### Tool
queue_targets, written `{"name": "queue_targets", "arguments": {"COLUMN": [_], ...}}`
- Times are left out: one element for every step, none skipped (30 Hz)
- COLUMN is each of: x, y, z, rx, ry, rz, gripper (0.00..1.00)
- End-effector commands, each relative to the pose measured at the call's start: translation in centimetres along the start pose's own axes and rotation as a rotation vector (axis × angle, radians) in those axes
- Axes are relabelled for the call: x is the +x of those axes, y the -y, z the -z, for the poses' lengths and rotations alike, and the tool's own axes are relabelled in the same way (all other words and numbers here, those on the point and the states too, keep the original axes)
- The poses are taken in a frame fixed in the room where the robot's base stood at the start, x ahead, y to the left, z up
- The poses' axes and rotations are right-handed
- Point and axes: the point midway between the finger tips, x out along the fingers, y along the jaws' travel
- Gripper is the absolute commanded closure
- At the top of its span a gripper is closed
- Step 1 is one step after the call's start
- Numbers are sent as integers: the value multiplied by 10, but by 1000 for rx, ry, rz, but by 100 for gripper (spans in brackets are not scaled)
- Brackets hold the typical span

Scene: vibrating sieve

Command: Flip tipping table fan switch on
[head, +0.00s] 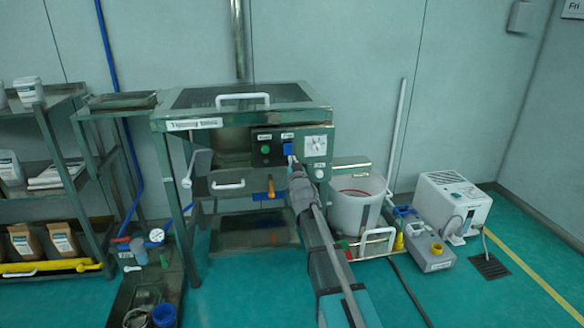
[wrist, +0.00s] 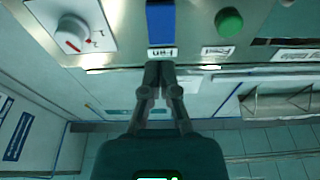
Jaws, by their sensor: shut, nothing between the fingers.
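The tipping table (head: 160,122) stands in the middle of the head view, with a small control panel at its front right. A blue switch (head: 288,149) sits on this panel between a green button and a white dial plate. In the wrist view the blue switch (wrist: 160,22) is at the top middle, with a small upside-down label (wrist: 162,52) below it in the picture. My gripper (wrist: 160,66) is shut and empty, its fingertips just below that label in the picture. In the head view my gripper (head: 292,160) is close to the switch; I cannot tell whether it touches the panel.
The green button (wrist: 229,21) and white dial (wrist: 72,34) flank the switch. A white bucket (head: 352,212), a grey canister (head: 430,252) and a white machine (head: 453,205) stand right of my arm. Shelves (head: 45,105) are at the left. Free floor lies at the front right.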

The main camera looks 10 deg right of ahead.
Motion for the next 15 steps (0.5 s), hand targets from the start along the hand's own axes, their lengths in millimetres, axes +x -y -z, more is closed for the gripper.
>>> {"name": "queue_targets", "arguments": {"x": [12,17,22,26,30,35,38,41,45,47,49,51,53,54,55], "y": [0,0,0,0,0,0,0,0,0,0,0,0,0,0,0], "z": [1,1,1,1,1,1,1,1,0,0,0,0,0,0,0], "rx": [0,0,0,0,0,0,0,0,0,0,0,0,0,0,0], "ry": [0,0,0,0,0,0,0,0,0,0,0,0,0,0,0], "rz": [0,0,0,0,0,0,0,0,0,0,0,0,0,0,0], "gripper": [100,100,100,100,100,100,100,100,100,100,100,100,100,100,100]}}
